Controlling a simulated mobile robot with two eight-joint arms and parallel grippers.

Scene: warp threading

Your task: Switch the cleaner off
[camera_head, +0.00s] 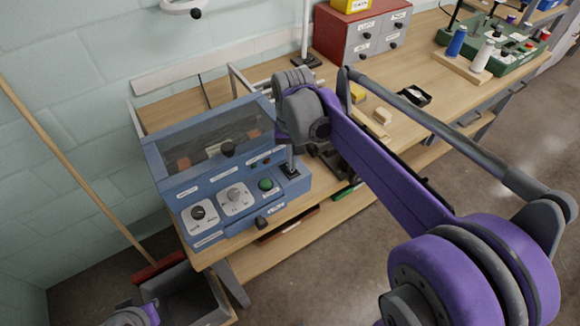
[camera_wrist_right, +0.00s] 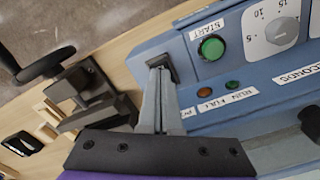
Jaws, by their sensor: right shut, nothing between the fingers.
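The cleaner is a blue bench machine (camera_head: 210,236) with a tilted clear lid, two dials and a green START button (camera_head: 265,184). The button also shows in the wrist view (camera_wrist_right: 211,48). My right gripper (camera_head: 291,166) is shut and empty, pointing down at the panel's right end. In the wrist view its fingertips (camera_wrist_right: 160,72) are at a small black switch (camera_wrist_right: 168,66); I cannot tell whether they touch. The fingers partly hide the switch and a label beginning "PO". An amber lamp (camera_wrist_right: 205,92) and a green lamp (camera_wrist_right: 232,86) sit nearby. My left gripper is out of view.
A dark vise-like tool (camera_wrist_right: 95,95) stands just right of the cleaner on the wooden bench (camera_head: 240,262). A grey-red drawer box (camera_head: 345,38), spools and a green tray (camera_head: 500,55) are farther right.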

